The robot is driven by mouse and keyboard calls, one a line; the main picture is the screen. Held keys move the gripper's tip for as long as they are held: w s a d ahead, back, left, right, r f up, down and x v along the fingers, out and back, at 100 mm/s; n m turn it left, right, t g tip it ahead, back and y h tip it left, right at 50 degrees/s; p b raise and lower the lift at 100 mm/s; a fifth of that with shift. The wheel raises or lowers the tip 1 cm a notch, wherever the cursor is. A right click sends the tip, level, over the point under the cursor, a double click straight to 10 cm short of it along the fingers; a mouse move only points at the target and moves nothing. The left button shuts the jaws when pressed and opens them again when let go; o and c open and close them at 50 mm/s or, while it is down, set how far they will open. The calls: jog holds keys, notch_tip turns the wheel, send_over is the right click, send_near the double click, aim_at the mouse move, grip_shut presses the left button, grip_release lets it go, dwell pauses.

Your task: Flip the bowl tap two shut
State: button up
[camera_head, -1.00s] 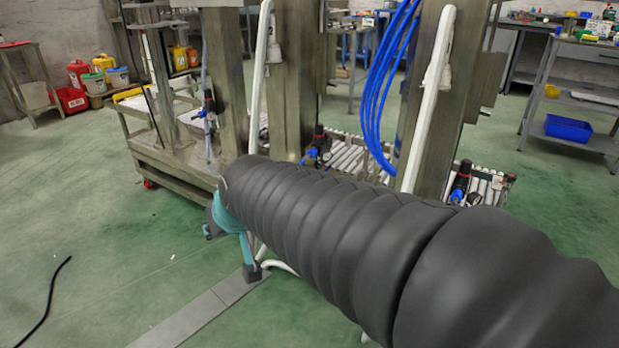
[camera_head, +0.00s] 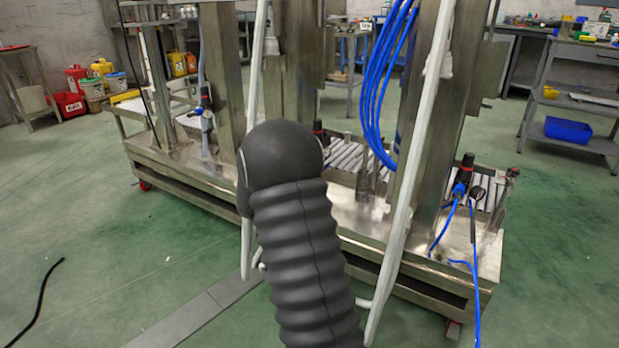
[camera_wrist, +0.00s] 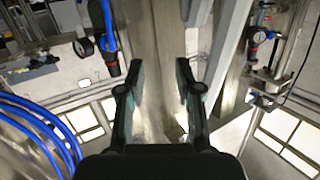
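Several air units with black bodies and red-ringed knobs stand on the steel machine. In the head view one is at left (camera_head: 206,105), and one at right (camera_head: 463,178) has a gauge and blue fittings. A middle one (camera_head: 318,130) is mostly hidden by my arm. The wrist view shows a unit with gauge at upper left (camera_wrist: 108,45) and another at upper right (camera_wrist: 260,42). I cannot tell which carries bowl tap two, or its lever's position. My gripper (camera_wrist: 160,80) is open and empty, its fingers before a steel column (camera_wrist: 155,40); my arm hides it in the head view.
Steel columns (camera_head: 425,130) and pale slanted tubes (camera_head: 400,230) rise from the machine's bench (camera_head: 350,215). Blue hoses (camera_head: 378,90) loop beside a column and also cross the wrist view's lower left (camera_wrist: 40,130). Green floor in front is mostly open, with a black cable (camera_head: 40,305) at left.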

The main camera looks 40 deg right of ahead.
jog(key=s+d+f+m+g+h+b, duration=0.1)
jog(key=s+d+f+m+g+h, duration=0.15)
jog(key=d+f+h, duration=0.5)
jog(key=w+d+f+y, duration=0.2)
jog(key=w+d, duration=0.6)
jog(key=d, duration=0.5)
jog(key=shift+f+b, duration=0.3)
jog(key=shift+b, duration=0.1)
jog(key=shift+d+y, duration=0.1)
jog(key=shift+y, duration=0.15)
